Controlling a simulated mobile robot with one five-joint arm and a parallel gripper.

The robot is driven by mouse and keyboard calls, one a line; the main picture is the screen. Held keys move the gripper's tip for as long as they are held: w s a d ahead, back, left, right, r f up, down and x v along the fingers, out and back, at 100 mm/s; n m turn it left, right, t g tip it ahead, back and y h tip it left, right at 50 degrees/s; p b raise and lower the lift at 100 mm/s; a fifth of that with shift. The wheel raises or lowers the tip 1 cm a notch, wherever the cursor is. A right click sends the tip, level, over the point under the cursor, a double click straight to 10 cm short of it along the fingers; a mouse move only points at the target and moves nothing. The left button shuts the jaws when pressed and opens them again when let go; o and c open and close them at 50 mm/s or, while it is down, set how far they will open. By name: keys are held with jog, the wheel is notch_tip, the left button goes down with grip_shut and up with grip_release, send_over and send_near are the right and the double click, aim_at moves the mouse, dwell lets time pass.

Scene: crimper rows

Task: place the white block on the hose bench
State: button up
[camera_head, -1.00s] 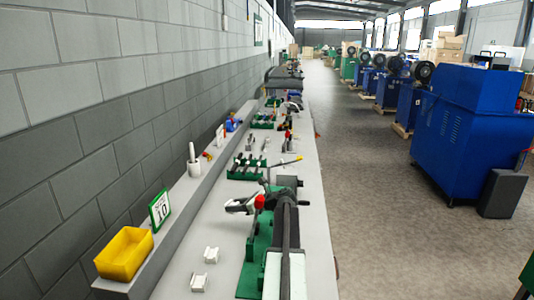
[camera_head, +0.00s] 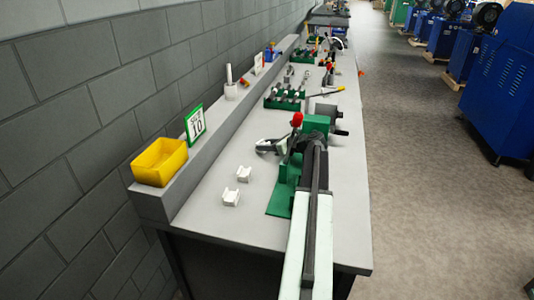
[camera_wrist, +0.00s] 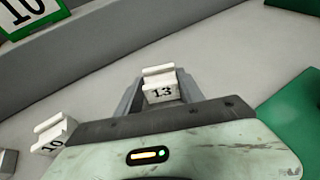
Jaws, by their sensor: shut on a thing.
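In the wrist view my gripper (camera_wrist: 162,96) has a white block marked 13 (camera_wrist: 162,88) between its two grey jaws and is shut on it. Another white block, marked 10 (camera_wrist: 50,135), sits on the grey surface left of the jaws. In the head view two small white blocks, a farther one (camera_head: 244,174) and a nearer one (camera_head: 231,198), stand on the long grey hose bench (camera_head: 210,222). I cannot make out my gripper or the block numbers in the head view.
A green machine (camera_head: 282,197) with a red-knobbed lever stands right of the blocks. A yellow bin (camera_head: 160,162) and a sign marked 10 (camera_head: 195,123) stand on the ledge by the wall. A green rack (camera_head: 285,96) lies farther back. Bare bench surrounds the blocks.

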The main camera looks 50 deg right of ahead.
jog(key=shift+f, duration=0.45)
jog(key=o, duration=1.4)
jog(key=p+v, duration=0.5)
jog(key=v, duration=0.6)
jog(key=shift+s+r, duration=0.2)
jog(key=shift+r, duration=0.05)
jog(key=shift+s, duration=0.3)
